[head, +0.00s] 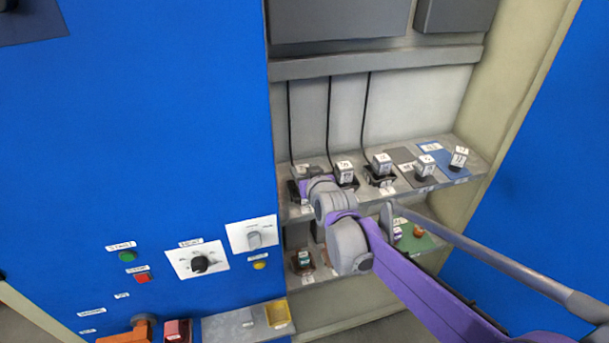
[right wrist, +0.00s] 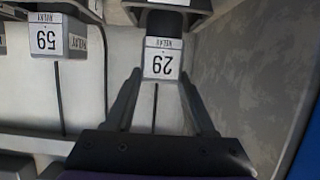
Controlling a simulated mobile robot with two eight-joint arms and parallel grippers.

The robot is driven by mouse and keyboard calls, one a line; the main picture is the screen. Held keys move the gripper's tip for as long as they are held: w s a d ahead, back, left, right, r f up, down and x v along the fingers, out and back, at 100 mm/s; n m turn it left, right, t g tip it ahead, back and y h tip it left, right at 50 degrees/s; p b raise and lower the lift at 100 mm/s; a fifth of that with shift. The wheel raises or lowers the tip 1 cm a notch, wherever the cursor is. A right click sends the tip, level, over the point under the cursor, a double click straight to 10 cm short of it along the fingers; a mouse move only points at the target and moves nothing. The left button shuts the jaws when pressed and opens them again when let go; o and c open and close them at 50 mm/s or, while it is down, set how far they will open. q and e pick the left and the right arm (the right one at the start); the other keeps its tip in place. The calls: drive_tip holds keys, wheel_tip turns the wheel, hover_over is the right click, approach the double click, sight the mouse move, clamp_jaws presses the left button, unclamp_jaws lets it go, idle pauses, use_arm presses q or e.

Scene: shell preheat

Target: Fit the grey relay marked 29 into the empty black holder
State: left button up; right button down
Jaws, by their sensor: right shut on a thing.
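The relay marked 29 (right wrist: 162,62) is between the fingers of my right gripper (right wrist: 160,75), upside down in the right wrist view. My right gripper is shut on it. Its dark lower part meets or lies in front of a black holder (right wrist: 190,18) at the top of that view; I cannot tell whether it is seated. In the head view, my right gripper (head: 304,187) is at the left end of the upper shelf, and the relay (head: 302,169) shows above the leftmost black holder (head: 293,191), partly hidden by my wrist. My left gripper is not in view.
A relay marked 59 (right wrist: 47,40) stands in the neighbouring holder. Other relays stand along the upper shelf, one (head: 381,162) in a holder, one on a grey mat (head: 402,156), one on a blue mat (head: 432,149). A lower shelf holds small parts. A blue cabinet (head: 140,130) is left.

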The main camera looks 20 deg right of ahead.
drive_tip(key=shift+f, duration=0.5)
drive_tip(key=shift+f, duration=0.1)
drive_tip(key=shift+f, duration=0.3)
drive_tip(key=shift+c, duration=1.2)
unclamp_jaws()
drive_tip(key=shift+r, duration=0.2)
